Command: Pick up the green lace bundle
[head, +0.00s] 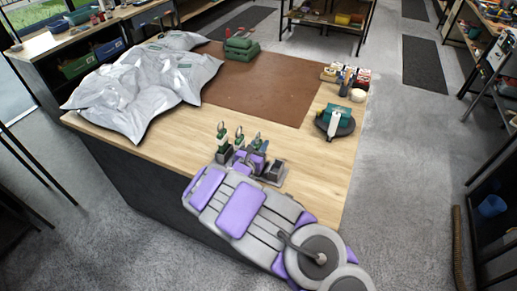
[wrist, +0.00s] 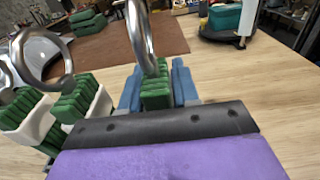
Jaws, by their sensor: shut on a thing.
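A green ridged lace bundle (wrist: 156,94) with a large metal ring on top is between the two blue fingers of my gripper (wrist: 157,86) in the wrist view. My gripper is shut on it, with a finger on each side. The bundle's lower part is hidden by my dark and purple gripper body. In the head view the bundle (head: 257,144) is small at the front of the bench, at the end of my gripper (head: 255,152). Two similar green bundles with rings (wrist: 78,98) (wrist: 15,108) sit in pale holders to the left.
The wooden bench (head: 185,138) carries a crumpled silver sheet (head: 150,82) at left and a brown mat (head: 265,90). A stacked green object (head: 241,47) stands behind. A teal-and-white tool (head: 336,119) on a dark round base and small boxes (head: 357,77) stand at right.

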